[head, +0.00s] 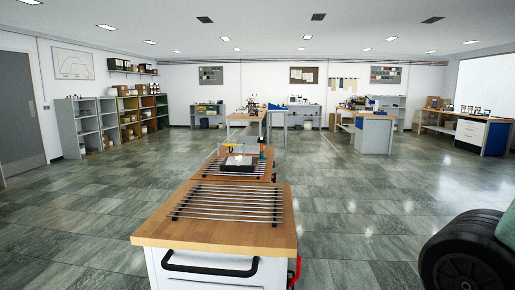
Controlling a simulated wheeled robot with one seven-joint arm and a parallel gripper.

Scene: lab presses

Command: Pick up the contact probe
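I cannot make out a contact probe in the head view; any small part at this distance is too small to tell. My gripper is not in view. A white cart (215,240) with a wooden top and a rack of metal rods (228,203) stands in front of me. The rack looks bare. Just beyond it is a second wooden top (205,171) with a dark tray-like item (239,164) holding something pale. A small yellow item (232,147) and a thin upright orange and blue item (262,149) stand near it.
Shelves (90,125) line the left wall. Farther tables with equipment (247,119) stand at the back centre. A grey workbench (373,135) and a counter with a blue-sided cabinet (483,134) are on the right. The tiled floor (350,200) is open right of the cart, and also left.

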